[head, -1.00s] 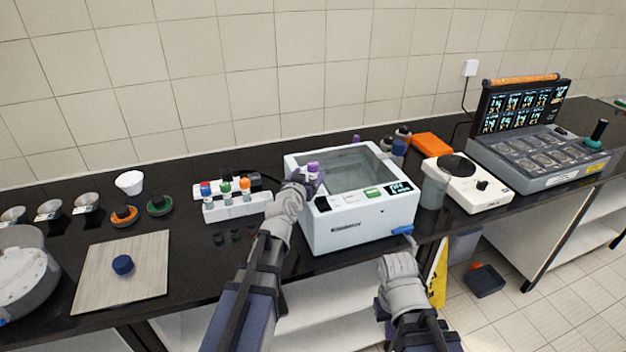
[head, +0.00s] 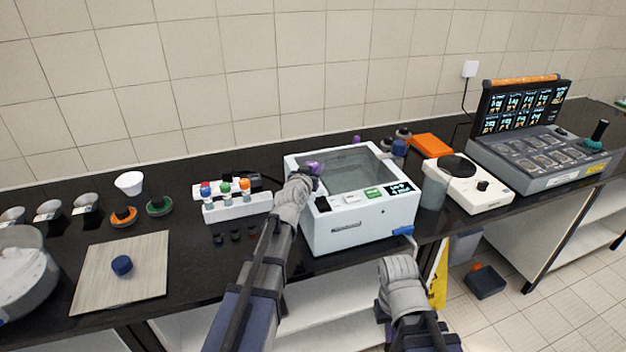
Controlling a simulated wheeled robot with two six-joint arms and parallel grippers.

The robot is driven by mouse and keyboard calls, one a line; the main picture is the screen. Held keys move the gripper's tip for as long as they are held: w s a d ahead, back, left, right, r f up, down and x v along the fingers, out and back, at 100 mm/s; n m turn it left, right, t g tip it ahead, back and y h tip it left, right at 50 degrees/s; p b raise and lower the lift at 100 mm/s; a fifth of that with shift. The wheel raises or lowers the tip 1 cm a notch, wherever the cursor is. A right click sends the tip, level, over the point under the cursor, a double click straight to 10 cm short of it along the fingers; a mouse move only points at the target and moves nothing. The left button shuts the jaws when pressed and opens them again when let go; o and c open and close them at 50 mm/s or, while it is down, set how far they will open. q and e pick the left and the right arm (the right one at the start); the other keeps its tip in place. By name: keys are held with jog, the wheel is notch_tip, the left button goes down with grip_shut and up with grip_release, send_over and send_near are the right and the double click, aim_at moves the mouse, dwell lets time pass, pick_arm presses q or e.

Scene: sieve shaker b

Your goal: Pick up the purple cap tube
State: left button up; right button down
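A small purple piece (head: 315,168), which looks like the purple cap tube, shows at the fingertip end of my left gripper (head: 309,179), over the left edge of the white bath-like box (head: 358,228). It looks tilted. The hand covers most of it, and I cannot tell whether the fingers are closed on it. Another small purple top (head: 357,139) shows behind the box. My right gripper (head: 398,268) is low in front of the bench, away from the tubes; its fingers are hidden.
A white rack (head: 238,206) holds several tubes with coloured caps, left of the box. A blue handle (head: 403,231) sticks out at the box's front right. A white hotplate-like device (head: 468,187) stands to the right. A board (head: 120,285) lies at the left.

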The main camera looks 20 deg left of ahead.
pick_arm(q)
grip_shut()
jog(key=shift+r, duration=0.1)
